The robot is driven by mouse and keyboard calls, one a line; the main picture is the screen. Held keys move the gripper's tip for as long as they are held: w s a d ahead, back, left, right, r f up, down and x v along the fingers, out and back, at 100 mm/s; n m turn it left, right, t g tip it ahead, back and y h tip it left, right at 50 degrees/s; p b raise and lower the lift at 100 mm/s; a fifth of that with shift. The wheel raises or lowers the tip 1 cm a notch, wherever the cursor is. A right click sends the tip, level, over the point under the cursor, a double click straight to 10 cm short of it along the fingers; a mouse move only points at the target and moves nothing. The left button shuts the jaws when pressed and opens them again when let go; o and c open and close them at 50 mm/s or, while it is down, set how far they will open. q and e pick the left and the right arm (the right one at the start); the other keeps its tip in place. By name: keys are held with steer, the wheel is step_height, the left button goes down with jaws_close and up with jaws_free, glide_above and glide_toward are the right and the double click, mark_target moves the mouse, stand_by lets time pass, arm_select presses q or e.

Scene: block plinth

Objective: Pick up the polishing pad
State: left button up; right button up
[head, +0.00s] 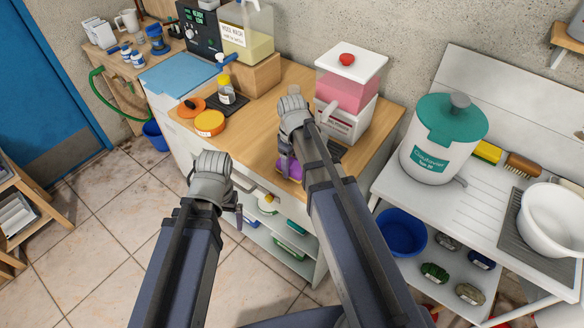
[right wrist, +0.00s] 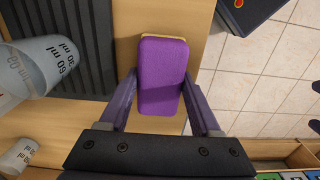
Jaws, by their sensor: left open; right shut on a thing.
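The polishing pad, a purple fuzzy block with a tan backing, shows in the right wrist view (right wrist: 162,72) between my two fingers. In the head view its purple shows (head: 292,169) beside my right arm, at the front edge of the wooden counter, partly hidden. My right gripper (right wrist: 162,88) is shut on the pad, with a finger along each long side. I cannot tell whether the pad touches the counter. My left gripper (head: 240,212) is open and empty in front of the cabinet, left of the pad.
On the counter (head: 267,119) stand a pink-filled dispenser (head: 350,92), orange round items (head: 210,123) and a small bottle (head: 226,90). Grey measuring cups (right wrist: 52,62) and a dark ribbed mat (right wrist: 85,20) lie left of the pad. A sink unit stands right.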

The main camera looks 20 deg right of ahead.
mark_target(292, 164)
steer(key=shift+r, duration=0.1)
step_height(292, 164, up, 10)
steer(key=p, duration=1)
stand_by(0.5)
step_height(292, 164, down, 10)
steer(key=b, duration=0.9)
steer(key=shift+b, duration=0.4)
steer(key=shift+f, duration=0.2)
steer(key=o, duration=1.5)
steer(key=shift+c, duration=0.2)
